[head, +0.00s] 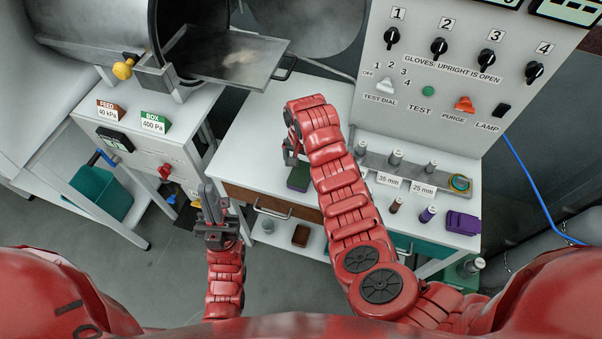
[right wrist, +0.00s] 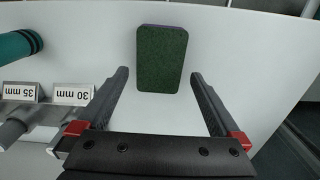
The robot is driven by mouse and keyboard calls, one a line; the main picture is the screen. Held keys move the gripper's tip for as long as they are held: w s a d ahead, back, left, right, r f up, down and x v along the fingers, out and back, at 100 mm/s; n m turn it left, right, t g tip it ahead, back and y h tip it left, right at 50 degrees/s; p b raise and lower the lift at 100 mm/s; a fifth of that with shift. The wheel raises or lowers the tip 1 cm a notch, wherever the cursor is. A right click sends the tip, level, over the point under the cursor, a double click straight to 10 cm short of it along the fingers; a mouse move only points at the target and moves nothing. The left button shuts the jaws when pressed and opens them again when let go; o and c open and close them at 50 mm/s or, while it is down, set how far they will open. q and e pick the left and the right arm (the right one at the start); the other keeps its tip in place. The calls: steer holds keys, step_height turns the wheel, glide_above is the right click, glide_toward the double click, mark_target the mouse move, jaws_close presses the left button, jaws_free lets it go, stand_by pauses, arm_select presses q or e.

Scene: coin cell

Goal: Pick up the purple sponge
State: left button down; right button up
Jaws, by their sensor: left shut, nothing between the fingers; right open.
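The purple sponge (head: 298,178) lies on the white bench top with its dark green face up and a purple edge showing. In the right wrist view the sponge (right wrist: 162,55) is upright in the picture, between and beyond the fingertips, with a gap on each side. My right gripper (right wrist: 160,75) is open and empty. In the head view my right gripper (head: 293,155) is above the sponge and partly hidden by my arm. My left gripper (head: 209,190) is shut and empty, in front of the bench's left side.
A rack with 35 mm and 25 mm labels (head: 400,182) holds several cylinders right of my right arm. A purple object (head: 462,222) lies at the bench's right end. A control panel (head: 460,70) stands behind. A metal tray (head: 235,55) juts out at the back left.

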mark_target(302, 172)
steer(key=shift+f+p, duration=0.4)
steer(key=shift+f, duration=1.1)
steer(key=c, duration=1.2)
